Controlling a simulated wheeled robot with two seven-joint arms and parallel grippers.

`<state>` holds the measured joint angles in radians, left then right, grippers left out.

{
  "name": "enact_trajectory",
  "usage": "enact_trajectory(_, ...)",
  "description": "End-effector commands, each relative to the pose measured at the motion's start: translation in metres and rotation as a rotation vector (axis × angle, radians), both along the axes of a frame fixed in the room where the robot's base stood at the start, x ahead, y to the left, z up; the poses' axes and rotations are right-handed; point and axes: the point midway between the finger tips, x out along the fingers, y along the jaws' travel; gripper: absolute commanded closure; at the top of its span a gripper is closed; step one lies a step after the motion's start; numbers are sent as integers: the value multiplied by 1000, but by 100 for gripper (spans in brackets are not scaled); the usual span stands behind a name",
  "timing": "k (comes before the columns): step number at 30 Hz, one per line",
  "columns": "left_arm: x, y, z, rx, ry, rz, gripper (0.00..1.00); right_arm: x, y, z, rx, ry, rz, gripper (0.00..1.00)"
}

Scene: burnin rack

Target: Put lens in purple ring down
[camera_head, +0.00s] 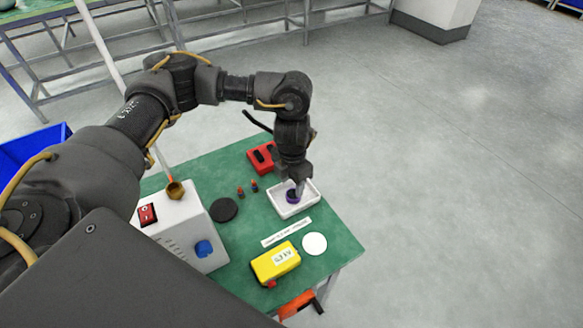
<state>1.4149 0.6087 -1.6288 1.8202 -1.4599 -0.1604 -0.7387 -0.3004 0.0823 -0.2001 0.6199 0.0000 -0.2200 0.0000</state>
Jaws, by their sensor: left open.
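The purple ring (292,197) sits in the white tray (307,204) on the green table, with a dark round piece, apparently the lens, in it. My left gripper (298,187) points down over the tray, its fingertips right at the ring. It is open. Its fingers partly cover the ring, so I cannot tell whether they touch the dark piece. My right gripper is not visible.
The green table (243,228) also holds a white box with a red switch (171,226), a black disc (224,210), a red block (262,157), a yellow device (275,263) and a white disc (314,244).

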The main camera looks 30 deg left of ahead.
Motion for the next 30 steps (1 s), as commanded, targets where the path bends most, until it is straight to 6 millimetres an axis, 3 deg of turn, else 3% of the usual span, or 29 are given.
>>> enact_trajectory(6, 1, 0, 45, 1, -5, -2, 52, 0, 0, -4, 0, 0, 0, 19)
enact_trajectory(12, 0, 0, 68, 1, 0, 0, 52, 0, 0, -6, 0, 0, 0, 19)
enact_trajectory(30, 0, 0, 73, 0, 1, 0, 52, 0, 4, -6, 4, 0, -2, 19)
